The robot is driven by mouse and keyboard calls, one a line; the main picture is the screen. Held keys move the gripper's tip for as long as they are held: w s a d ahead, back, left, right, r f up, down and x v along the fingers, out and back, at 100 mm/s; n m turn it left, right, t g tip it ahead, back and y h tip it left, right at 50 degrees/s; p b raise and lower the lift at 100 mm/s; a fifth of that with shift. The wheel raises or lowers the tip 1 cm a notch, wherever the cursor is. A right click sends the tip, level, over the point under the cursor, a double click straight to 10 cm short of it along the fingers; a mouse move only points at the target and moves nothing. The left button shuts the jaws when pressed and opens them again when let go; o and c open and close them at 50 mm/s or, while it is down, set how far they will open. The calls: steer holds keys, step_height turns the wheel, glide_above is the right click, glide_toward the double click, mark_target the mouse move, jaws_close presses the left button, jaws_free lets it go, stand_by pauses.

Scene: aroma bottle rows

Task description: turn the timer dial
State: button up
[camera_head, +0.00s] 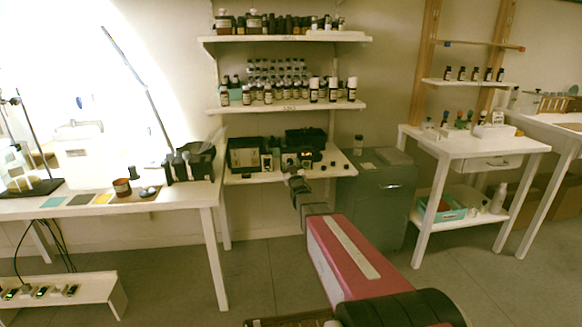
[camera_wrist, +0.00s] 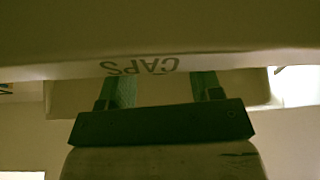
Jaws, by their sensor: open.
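I cannot single out the timer or its dial in either view. My gripper (camera_head: 291,168) is at the front edge of the lowest wall shelf (camera_head: 262,179) in the head view, with my arm reaching forward to it. In the wrist view my gripper (camera_wrist: 163,80) is open, its two greenish fingers apart and nothing seen between them. A pale shelf edge (camera_wrist: 235,62) with an upside-down CAPS label crosses the wrist view and hides the fingertips.
Dark boxes (camera_head: 243,155) and small items stand on the lowest shelf. Bottles (camera_head: 268,94) fill the shelf above. A grey cabinet (camera_head: 379,205) stands to the right. The left bench (camera_head: 95,211) carries a black rack (camera_head: 190,164). Several small devices (camera_head: 41,292) sit on a low shelf.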

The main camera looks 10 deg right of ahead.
steer(key=c, duration=0.9)
steer(key=shift+m, duration=0.4)
steer(key=m+h, duration=0.3)
steer(key=m, duration=0.2)
steer(key=shift+a, duration=0.15)
steer(key=m+h, duration=0.1)
steer(key=m, duration=0.2)
steer(key=m+g+h, duration=0.1)
steer(key=m+h, duration=0.1)
steer(key=m, duration=0.1)
steer(key=shift+a+m+h, duration=0.1)
steer(key=shift+m+h, duration=0.2)
steer(key=shift+m, duration=0.1)
steer(key=m+g+h, duration=0.1)
steer(key=m, duration=0.4)
steer(key=shift+r+m+g+h, duration=0.1)
steer(key=shift+m+g+h, duration=0.2)
steer(key=shift+g+h, duration=0.1)
steer(key=m+g, duration=0.1)
steer(key=m, duration=0.1)
steer(key=m+g, duration=0.1)
steer(key=m, duration=0.2)
steer(key=shift+r+h, duration=0.1)
steer(key=shift+h, duration=0.3)
steer(key=shift+m, duration=0.3)
